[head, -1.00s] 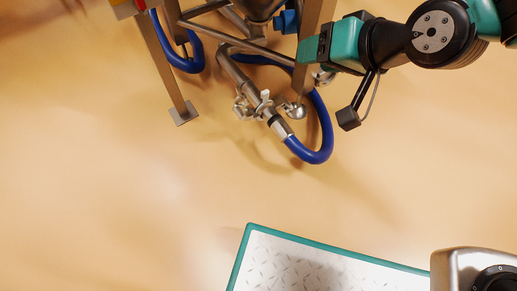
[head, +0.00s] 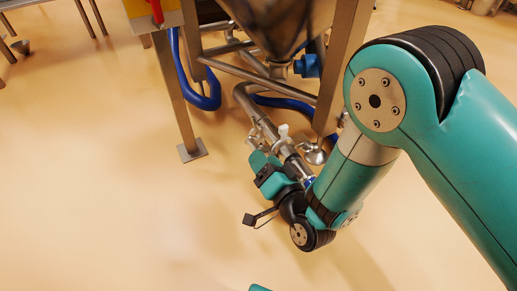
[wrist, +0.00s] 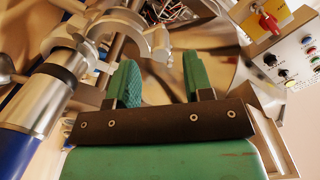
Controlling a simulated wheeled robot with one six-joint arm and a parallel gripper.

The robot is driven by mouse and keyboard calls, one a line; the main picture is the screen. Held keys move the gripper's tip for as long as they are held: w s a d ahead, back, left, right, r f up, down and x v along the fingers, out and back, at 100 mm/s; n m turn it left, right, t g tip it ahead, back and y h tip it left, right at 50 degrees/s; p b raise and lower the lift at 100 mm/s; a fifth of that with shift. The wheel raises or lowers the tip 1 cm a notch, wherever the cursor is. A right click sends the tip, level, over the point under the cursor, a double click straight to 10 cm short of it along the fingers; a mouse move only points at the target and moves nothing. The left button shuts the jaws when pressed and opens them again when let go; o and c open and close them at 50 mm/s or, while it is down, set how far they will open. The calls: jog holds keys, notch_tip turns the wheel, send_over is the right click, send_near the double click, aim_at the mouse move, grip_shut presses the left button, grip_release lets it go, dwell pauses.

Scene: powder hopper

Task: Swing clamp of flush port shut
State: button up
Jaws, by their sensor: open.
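The flush port is a steel pipe end (head: 287,150) slanting down under the hopper. It also shows at the left of the wrist view (wrist: 48,88). A steel clamp (head: 283,133) with a small winged part sits around the joint. In the wrist view, its curved arm (wrist: 155,38) stands out beside the pipe, just beyond my fingertips; it looks swung open. My gripper (head: 261,165) is beside the pipe, left of the clamp. In the wrist view its two green fingers (wrist: 160,66) are apart with nothing held between them. My forearm hides the hose end in the head view.
The steel hopper cone (head: 275,25) hangs above, with frame legs (head: 176,95) on both sides. Blue hoses (head: 206,102) loop near the legs. A control box (wrist: 275,20) with a red switch is at the wrist view's upper right.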

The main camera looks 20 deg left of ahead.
aim_at(255, 145)
jog(key=p+x, duration=0.4)
jog(key=p, duration=0.1)
jog(key=shift+r, duration=0.4)
jog(key=shift+w+a+f+p, duration=0.25)
jog(key=shift+w+a+p, duration=0.1)
jog(key=shift+p, duration=0.8)
jog(key=shift+f, duration=0.1)
jog(key=c, duration=0.8)
